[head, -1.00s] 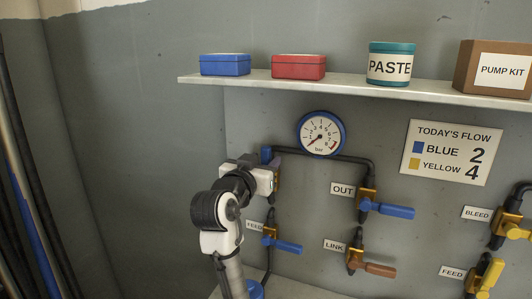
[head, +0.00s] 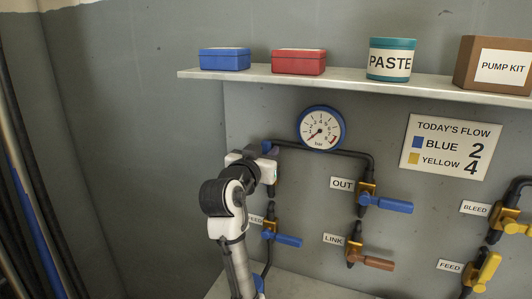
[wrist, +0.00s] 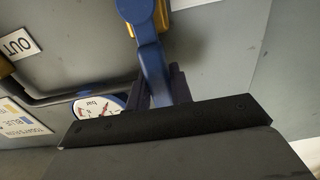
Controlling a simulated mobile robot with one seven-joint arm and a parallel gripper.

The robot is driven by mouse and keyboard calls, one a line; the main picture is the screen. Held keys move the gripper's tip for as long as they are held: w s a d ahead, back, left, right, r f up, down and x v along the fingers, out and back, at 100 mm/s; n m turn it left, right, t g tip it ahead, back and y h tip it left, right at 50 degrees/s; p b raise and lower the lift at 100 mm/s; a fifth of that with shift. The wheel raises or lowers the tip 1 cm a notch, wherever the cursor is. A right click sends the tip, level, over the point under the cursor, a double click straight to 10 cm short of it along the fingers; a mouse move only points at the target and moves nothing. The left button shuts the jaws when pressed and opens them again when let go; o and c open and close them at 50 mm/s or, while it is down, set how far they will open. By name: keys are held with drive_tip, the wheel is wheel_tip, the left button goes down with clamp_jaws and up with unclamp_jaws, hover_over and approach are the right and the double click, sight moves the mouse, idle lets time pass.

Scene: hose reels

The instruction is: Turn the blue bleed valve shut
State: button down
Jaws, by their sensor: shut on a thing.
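The blue bleed valve's lever (wrist: 152,62) runs down from a gold valve body (wrist: 161,15) in the wrist view. My gripper (wrist: 160,92) is shut on the lever's lower end, with a dark finger on each side. In the head view my gripper (head: 266,163) is at the upper left of the valve panel, left of the gauge. Only a bit of blue (head: 268,147) shows beside it there. My wrist and gripper hide most of this valve, and no label for it is visible.
The OUT valve's blue lever (head: 394,205) and gauge (head: 321,128) are to the right. The blue FEED lever (head: 288,240) and brown LINK lever (head: 378,263) sit lower. Yellow valves (head: 517,229) are far right. A shelf (head: 370,84) overhangs the panel.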

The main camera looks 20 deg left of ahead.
drive_tip(key=d+m+b, duration=0.1)
drive_tip(key=m+b, duration=0.1)
drive_tip(key=d+f+m+b, duration=0.1)
drive_tip(key=d+m+b, duration=0.1)
drive_tip(key=shift+m, duration=0.4)
drive_tip(key=shift+s+d+f+m+b, duration=0.1)
drive_tip(key=shift+d+f+m+b, duration=0.2)
drive_tip(key=shift+d+m+b, duration=0.55)
drive_tip(key=m+b, duration=0.1)
drive_tip(key=m, duration=0.1)
drive_tip(key=d+f+m+b, duration=0.1)
drive_tip(key=m, duration=0.1)
drive_tip(key=shift+d+f+b, duration=0.1)
drive_tip(key=shift+f+b, duration=0.2)
drive_tip(key=shift+b, duration=0.1)
drive_tip(key=f+m+b, duration=0.1)
drive_tip(key=m+b, duration=0.1)
drive_tip(key=d+f+m+b, duration=0.1)
drive_tip(key=m+b, duration=0.1)
drive_tip(key=shift+d+f, duration=0.15)
drive_tip(key=shift+f, duration=0.15)
drive_tip(key=shift+d+f+m+b, duration=0.1)
drive_tip(key=shift+f+m+b, duration=0.35)
drive_tip(key=shift+m+b, duration=0.35)
drive_tip(key=shift+d+f+m+b, duration=0.1)
drive_tip(key=shift+f+m+b, duration=0.35)
drive_tip(key=shift+m, duration=0.5)
drive_tip(key=c, duration=1.3)
unclamp_jaws()
drive_tip(key=shift+o, duration=0.3)
